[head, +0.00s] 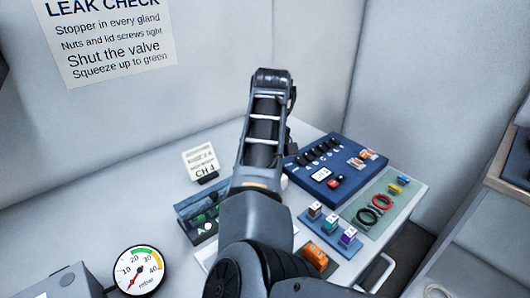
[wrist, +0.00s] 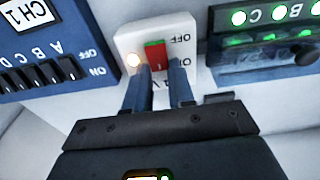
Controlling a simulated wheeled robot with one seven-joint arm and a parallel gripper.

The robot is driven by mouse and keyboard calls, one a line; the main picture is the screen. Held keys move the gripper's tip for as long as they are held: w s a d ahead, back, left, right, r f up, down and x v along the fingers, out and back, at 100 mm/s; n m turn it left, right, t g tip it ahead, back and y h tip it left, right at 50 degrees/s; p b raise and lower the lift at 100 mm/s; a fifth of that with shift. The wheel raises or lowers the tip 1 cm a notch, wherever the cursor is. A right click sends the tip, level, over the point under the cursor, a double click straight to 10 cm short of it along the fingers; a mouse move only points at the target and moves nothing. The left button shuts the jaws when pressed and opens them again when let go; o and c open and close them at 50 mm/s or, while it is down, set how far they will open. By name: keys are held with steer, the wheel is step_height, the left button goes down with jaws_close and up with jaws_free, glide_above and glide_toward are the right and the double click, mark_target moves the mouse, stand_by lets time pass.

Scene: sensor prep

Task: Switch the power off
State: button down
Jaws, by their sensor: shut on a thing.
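A white power box (wrist: 185,38) with a red rocker switch (wrist: 154,52), edged in green, shows in the wrist view. OFF is printed beside the switch, upside down in this view. A small lamp (wrist: 134,60) on the box glows. My gripper (wrist: 160,76) has its two fingers on either side of the switch and is shut on it. The fingers cover part of the box's lettering. In the head view my arm hides the gripper and nearly all of the power box.
A dark blue CH 1 panel (wrist: 38,50) with black switches lies left of the box in the wrist view. A dark unit with green lamps (wrist: 268,42) lies to its right. In the head view, a gauge (head: 138,270) and a CH 4 card (head: 201,161) stand left of my arm.

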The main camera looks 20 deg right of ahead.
steer(key=shift+s+d+r+t+p, duration=0.2)
steer(key=shift+d+r+t+p, duration=0.35)
steer(key=shift+p, duration=1.75)
steer(key=shift+s+f+p, duration=0.1)
steer(key=shift+f+p, duration=0.1)
steer(key=shift+p, duration=0.25)
steer(key=shift+s+f+t+y+p, duration=0.2)
steer(key=shift+t+y+p, duration=0.1)
steer(key=shift+t, duration=0.4)
steer(key=shift+s+f+t+y+p, duration=0.2)
steer(key=shift+t+y, duration=0.1)
steer(key=shift+t, duration=0.35)
steer(key=shift+f, duration=0.1)
steer(key=c, duration=1.3)
jaws_free()
steer(key=shift+s, duration=0.1)
steer(key=o, duration=0.3)
steer(key=shift+a, duration=0.2)
steer(key=shift+o, duration=0.2)
